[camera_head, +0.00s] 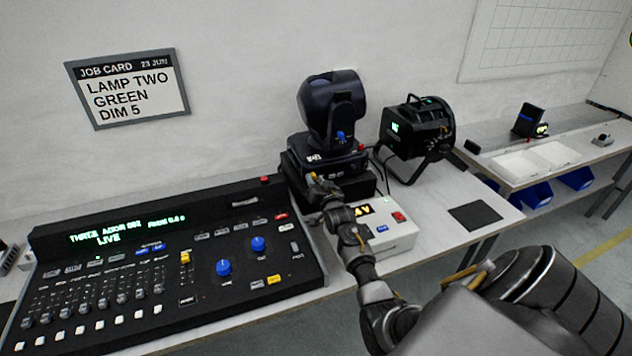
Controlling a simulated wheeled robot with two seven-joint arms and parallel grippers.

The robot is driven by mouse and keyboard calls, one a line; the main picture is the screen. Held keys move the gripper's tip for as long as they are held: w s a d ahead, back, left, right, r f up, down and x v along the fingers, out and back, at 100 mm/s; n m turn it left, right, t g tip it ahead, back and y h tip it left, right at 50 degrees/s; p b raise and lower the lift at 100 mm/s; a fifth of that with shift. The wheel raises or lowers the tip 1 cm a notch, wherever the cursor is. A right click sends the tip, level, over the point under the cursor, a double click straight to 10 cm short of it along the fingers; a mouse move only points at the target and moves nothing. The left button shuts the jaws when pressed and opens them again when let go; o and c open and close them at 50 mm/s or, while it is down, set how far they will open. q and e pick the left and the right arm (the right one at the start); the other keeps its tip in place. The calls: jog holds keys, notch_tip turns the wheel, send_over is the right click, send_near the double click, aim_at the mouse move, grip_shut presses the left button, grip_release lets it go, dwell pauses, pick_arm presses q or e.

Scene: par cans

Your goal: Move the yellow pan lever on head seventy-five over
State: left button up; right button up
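The dark moving head (332,108) stands on its black base (338,162) at the back of the bench. A small white label on the base front is too small to read surely. A small yellow piece, seemingly the pan lever (313,176), shows low on the base's front left. A blue knob (340,137) sits on the head's yoke and a red one (361,148) at the base's right. My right gripper (321,188) is at the base's front, by the yellow piece; its fingers are too small and dark to tell open from shut, or whether they touch it. My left gripper is out of view.
A lit control desk (160,265) fills the bench's left. A white box (390,232) with an amber display lies under my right forearm. A black lamp (418,128) stands right of the head. A job card (128,88) hangs on the wall. The bench's right end is mostly clear.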

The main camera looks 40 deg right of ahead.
grip_shut()
jog(key=shift+m, duration=0.3)
jog(key=shift+s+d+r+m+p, duration=0.1)
jog(key=shift+d+m+p, duration=0.1)
jog(key=shift+m, duration=0.25)
jog(key=shift+d+r+m+p, duration=0.1)
jog(key=shift+m+p, duration=0.1)
jog(key=shift+m, duration=0.25)
jog(key=m, duration=0.1)
jog(key=m+p, duration=0.1)
jog(key=m, duration=0.1)
jog(key=shift+s+d+r+m, duration=0.1)
jog(key=shift+s+d+m, duration=0.05)
jog(key=shift+d+m, duration=0.2)
jog(key=m, duration=0.2)
jog(key=d+m+p, duration=0.1)
jog(key=m, duration=0.1)
jog(key=shift+s+d+m, duration=0.1)
jog(key=shift+s+m, duration=0.1)
jog(key=shift+m, duration=0.05)
jog(key=shift+d+f+m, duration=0.15)
jog(key=shift+f+m, duration=0.05)
jog(key=shift+m, duration=0.4)
jog(key=shift+s+f, duration=0.1)
